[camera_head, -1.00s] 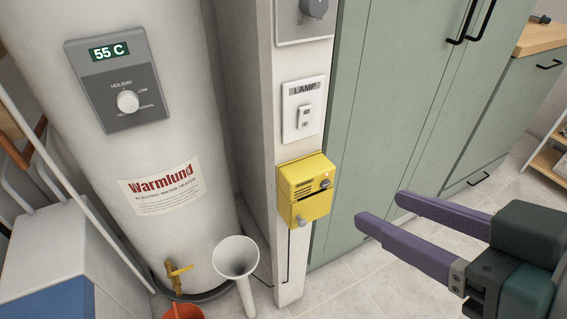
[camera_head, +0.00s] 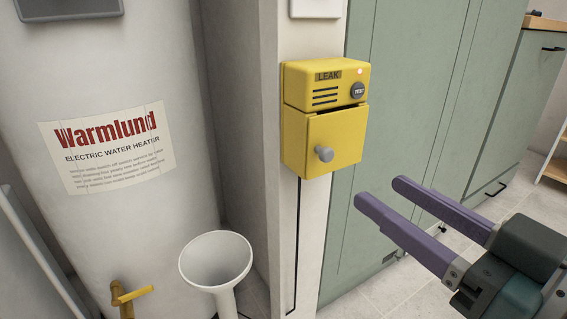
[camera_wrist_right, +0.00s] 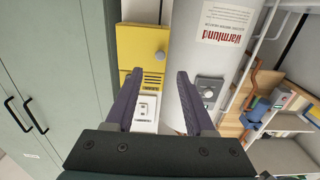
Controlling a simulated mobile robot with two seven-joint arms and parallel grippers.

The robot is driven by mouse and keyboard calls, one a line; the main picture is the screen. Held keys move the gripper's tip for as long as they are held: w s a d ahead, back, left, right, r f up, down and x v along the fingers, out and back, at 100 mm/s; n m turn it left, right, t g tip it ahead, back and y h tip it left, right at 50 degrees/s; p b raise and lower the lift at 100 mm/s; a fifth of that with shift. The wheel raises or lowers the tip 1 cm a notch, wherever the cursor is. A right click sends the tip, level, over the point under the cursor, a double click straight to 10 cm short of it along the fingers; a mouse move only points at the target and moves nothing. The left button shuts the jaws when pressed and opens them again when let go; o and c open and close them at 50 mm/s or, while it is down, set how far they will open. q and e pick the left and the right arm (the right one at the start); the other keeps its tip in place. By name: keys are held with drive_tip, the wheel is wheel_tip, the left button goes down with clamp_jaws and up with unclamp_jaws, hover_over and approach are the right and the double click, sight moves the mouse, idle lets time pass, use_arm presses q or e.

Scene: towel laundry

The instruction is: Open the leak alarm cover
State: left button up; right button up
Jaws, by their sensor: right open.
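The leak alarm is a yellow box (camera_head: 292,92) on the white post, marked LEAK, with a slotted grille, a grey TEST button (camera_head: 358,91) and a lit red light. Its lower front is the yellow cover (camera_head: 343,139) with a round grey knob (camera_head: 324,154). The cover looks closed, with a dark gap along its top edge. My left gripper is not in view.
The white water heater (camera_head: 100,225) stands left of the post, with a brass tap (camera_head: 130,295) and a white funnel (camera_head: 216,262) low down. Green cabinets (camera_head: 420,120) stand right of the post. Tiled floor (camera_head: 375,295) shows below.

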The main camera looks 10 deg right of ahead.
sight(330, 157)
drive_tip(key=b+x, duration=0.2)
drive_tip(key=x, duration=0.7)
drive_tip(key=shift+w, duration=0.2)
clamp_jaws()
idle(1.1)
